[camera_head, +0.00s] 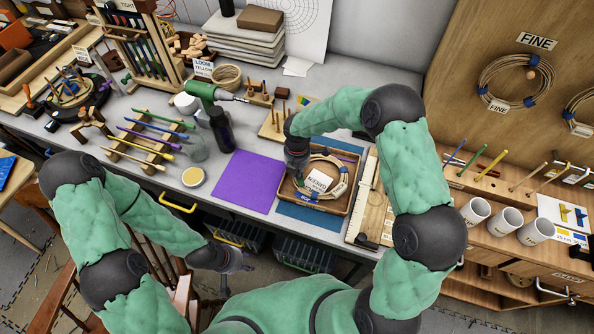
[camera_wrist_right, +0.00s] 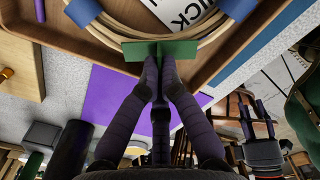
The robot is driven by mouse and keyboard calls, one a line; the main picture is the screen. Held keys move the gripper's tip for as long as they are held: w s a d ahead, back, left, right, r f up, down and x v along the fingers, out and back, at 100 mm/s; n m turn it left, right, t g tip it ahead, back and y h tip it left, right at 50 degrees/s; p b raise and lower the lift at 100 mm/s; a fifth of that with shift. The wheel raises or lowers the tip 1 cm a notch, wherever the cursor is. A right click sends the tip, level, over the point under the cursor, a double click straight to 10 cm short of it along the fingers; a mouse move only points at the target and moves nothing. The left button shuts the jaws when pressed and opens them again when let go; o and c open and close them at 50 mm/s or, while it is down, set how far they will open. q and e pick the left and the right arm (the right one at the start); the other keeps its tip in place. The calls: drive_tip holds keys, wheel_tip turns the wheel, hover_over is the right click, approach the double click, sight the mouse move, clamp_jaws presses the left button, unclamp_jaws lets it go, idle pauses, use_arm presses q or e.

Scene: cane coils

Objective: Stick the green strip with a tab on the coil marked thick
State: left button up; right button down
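The coil of pale cane (camera_wrist_right: 115,32) lies in a wooden tray, with blue bands and a white card (camera_wrist_right: 180,10) whose visible letters read "ICK". In the head view the coil (camera_head: 341,188) is partly covered by my right arm. My right gripper (camera_wrist_right: 160,62) is shut on the green strip (camera_wrist_right: 178,49), which lies across the tips at the coil's near edge. I cannot tell whether the strip touches the cane. In the head view my right gripper (camera_head: 298,172) is over the tray's left side. My left gripper (camera_head: 240,272) is open and empty in front of the bench, well away from the coil.
The wooden tray (camera_head: 334,210) stands on a blue mat (camera_head: 297,213), beside a purple sheet (camera_head: 247,181). Coils marked fine (camera_head: 485,84) hang on the right board.

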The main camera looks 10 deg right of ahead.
drive_tip(key=shift+f, duration=0.3)
idle(0.7)
drive_tip(key=c, duration=1.4)
unclamp_jaws()
drive_tip(key=shift+o, duration=0.2)
drive_tip(key=shift+r, duration=0.1)
drive_tip(key=shift+r+p, duration=2.55)
drive_tip(key=shift+r, duration=0.9)
